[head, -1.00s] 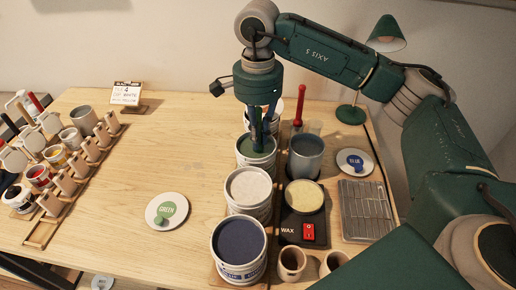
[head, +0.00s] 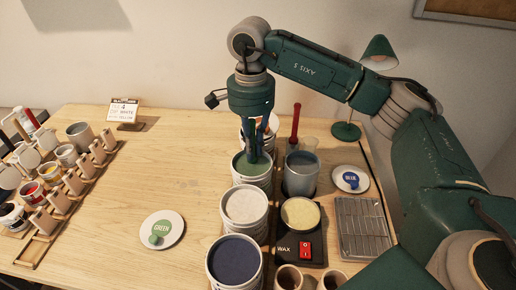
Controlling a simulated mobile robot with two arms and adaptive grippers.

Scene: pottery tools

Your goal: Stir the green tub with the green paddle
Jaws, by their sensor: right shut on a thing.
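The green tub (head: 252,181) is a white pail with green contents, in the middle of a row of tubs in the head view. My right gripper (head: 252,153) points straight down over it, with its fingertips at the tub's mouth. It is shut on a thin tool, taken to be the green paddle, which its dark green fingers mostly hide. I cannot tell how deep the tool reaches. A white saucer labelled GREEN (head: 174,238) lies on the table to the left, with a green blob on it. My left gripper is out of view.
A white-filled tub (head: 245,206) and a dark blue tub (head: 235,262) stand in front. A grey pot (head: 302,174), the wax warmer (head: 287,247) and a BLUE saucer (head: 351,178) are to the right. A rack (head: 72,183) with jars is far left. The table's middle left is clear.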

